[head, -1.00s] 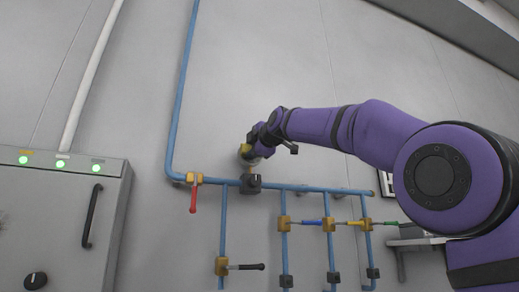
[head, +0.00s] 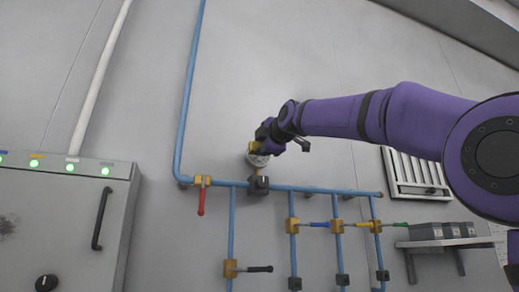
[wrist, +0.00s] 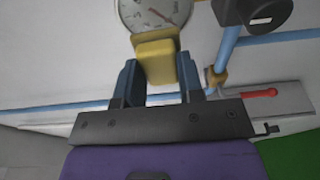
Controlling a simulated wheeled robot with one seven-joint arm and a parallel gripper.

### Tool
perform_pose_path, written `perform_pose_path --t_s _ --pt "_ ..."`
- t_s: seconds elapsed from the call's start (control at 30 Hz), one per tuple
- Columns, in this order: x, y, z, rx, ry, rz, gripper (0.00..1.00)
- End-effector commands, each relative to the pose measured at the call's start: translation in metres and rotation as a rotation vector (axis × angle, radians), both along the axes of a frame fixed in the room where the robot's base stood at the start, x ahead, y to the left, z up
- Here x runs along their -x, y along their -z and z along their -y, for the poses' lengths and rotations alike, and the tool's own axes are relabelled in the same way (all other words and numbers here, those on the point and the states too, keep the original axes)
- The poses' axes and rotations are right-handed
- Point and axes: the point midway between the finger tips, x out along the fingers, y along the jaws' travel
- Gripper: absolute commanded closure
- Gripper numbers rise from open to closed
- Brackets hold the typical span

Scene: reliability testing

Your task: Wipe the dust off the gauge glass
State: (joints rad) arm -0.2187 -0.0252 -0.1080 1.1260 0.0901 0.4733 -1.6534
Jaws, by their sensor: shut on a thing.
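The round gauge (head: 260,161) with a pale dial stands above the blue pipe, on a black fitting (head: 258,186). Its dial also shows at the top of the wrist view (wrist: 152,14), with marks and a needle; I cannot clearly tell how much dust is on it. My gripper (wrist: 159,80) is shut on a yellow block (wrist: 155,50), probably a wiping pad. The block's far end overlaps the dial's edge in the wrist view; I cannot tell whether it touches the glass. In the head view my gripper (head: 262,140) is at the gauge's upper part, partly hiding it.
Blue pipes (head: 187,90) run along the wall, with a red-handled valve (head: 201,195) left of the gauge and a black-handled valve (head: 250,269) below. A grey cabinet (head: 75,225) with green lamps stands left. A shelf (head: 440,241) with dark boxes is at right.

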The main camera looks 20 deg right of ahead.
Motion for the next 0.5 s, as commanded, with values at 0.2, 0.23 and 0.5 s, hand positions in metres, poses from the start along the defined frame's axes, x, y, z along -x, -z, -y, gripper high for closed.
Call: perform_pose_path --t_s 0.2,0.23,0.5 --pt "0.016 -0.001 0.000 0.000 0.000 0.001 0.95" --pt "0.016 0.000 0.000 0.000 0.000 0.001 0.95" --pt "0.017 -0.001 0.000 0.000 0.000 0.001 0.95"
